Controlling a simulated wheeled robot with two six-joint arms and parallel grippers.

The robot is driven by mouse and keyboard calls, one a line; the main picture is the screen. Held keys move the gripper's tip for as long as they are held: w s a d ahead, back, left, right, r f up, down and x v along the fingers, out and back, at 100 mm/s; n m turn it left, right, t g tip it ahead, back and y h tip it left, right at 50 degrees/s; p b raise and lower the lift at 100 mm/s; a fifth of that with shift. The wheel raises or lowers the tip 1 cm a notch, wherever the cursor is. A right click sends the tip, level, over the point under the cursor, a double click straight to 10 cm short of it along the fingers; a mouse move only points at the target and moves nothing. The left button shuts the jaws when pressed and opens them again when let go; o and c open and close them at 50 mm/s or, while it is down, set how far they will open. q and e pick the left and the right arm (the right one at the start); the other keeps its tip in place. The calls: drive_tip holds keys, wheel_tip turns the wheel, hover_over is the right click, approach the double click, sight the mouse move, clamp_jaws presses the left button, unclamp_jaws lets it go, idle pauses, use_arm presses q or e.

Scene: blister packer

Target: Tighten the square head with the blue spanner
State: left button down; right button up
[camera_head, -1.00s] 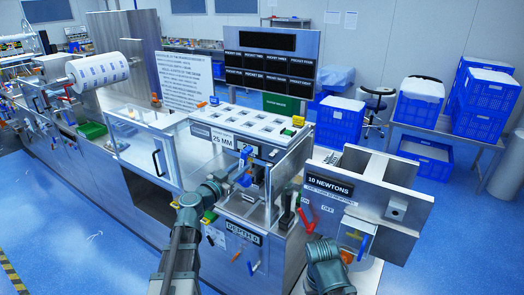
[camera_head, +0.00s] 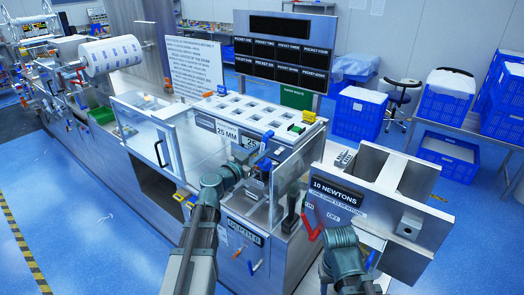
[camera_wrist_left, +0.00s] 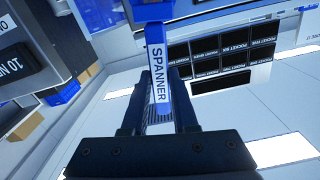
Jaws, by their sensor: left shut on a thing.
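My left gripper (camera_head: 245,165) is in front of the machine's near end, below the 25 MM label. It is shut on the blue spanner (camera_head: 265,150). In the left wrist view the spanner (camera_wrist_left: 156,65) stands out between the two fingers, with a white SPANNER label facing the camera; its far end runs out of the top of the picture. In the head view the spanner's head is small and close to the machine's front; I cannot tell whether it touches anything. I cannot make out the square head for certain there. My right arm shows at the lower right, but its gripper does not.
A clear guard panel (camera_head: 290,185) stands right of the left gripper. A 10 NEWTONS panel (camera_head: 335,192) and red handles (camera_head: 309,222) are further right. A metal plate with a grey block (camera_head: 410,226) is at the right. Blue crates (camera_head: 445,155) stand behind.

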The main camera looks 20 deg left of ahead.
use_arm(q)
drive_tip(key=shift+x, duration=1.8)
drive_tip(key=shift+w+d, duration=0.15)
drive_tip(key=shift+w, duration=0.3)
drive_tip(key=shift+w+d, duration=0.15)
drive_tip(key=shift+w, duration=0.25)
drive_tip(key=shift+w+d, duration=0.25)
drive_tip(key=shift+w, duration=0.45)
